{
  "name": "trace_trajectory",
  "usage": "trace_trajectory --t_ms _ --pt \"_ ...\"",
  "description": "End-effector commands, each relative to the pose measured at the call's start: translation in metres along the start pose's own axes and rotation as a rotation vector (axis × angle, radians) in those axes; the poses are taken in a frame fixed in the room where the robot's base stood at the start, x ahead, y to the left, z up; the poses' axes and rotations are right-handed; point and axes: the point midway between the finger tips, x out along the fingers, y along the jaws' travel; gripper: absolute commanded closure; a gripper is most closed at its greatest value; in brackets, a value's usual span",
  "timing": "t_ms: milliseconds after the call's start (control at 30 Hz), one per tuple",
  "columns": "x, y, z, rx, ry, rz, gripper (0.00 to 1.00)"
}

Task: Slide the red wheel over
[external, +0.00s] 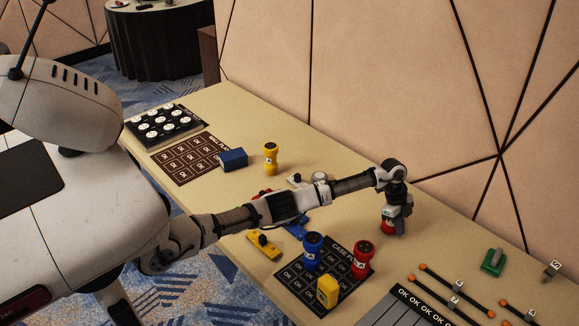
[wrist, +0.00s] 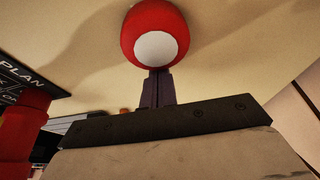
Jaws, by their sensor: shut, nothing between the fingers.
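The red wheel (external: 393,226) stands on the table at the right, near the wall side, directly under my gripper. In the wrist view the red wheel (wrist: 178,20) is rounded with a pale round face, at the top middle. My gripper (wrist: 157,76) is shut and empty, its dark fingers together with their tips at the wheel's near edge. I cannot tell whether they touch it. In the external view my gripper (external: 394,211) points down from the bent wrist and partly hides the wheel.
A black case mat (external: 284,273) holds blue, red and yellow pieces, left of the wheel. A green block (external: 493,262) and orange-ended rods (external: 440,280) lie to the right. A blue box (external: 234,159) and a yellow piece (external: 270,158) stand farther left. The wall borders the table.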

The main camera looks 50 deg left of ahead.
Motion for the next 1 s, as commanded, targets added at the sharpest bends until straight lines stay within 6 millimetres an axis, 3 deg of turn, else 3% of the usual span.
trace_trajectory --t_ms 167,700,833,1000 --pt "-0.006 0.000 0.015 -0.003 0.002 0.002 1.00" --pt "-0.056 0.000 0.161 -0.006 0.001 -0.001 1.00" --pt "-0.064 0.000 0.184 -0.003 0.001 -0.001 1.00" --pt "-0.068 0.000 0.193 -0.001 0.000 0.000 1.00"
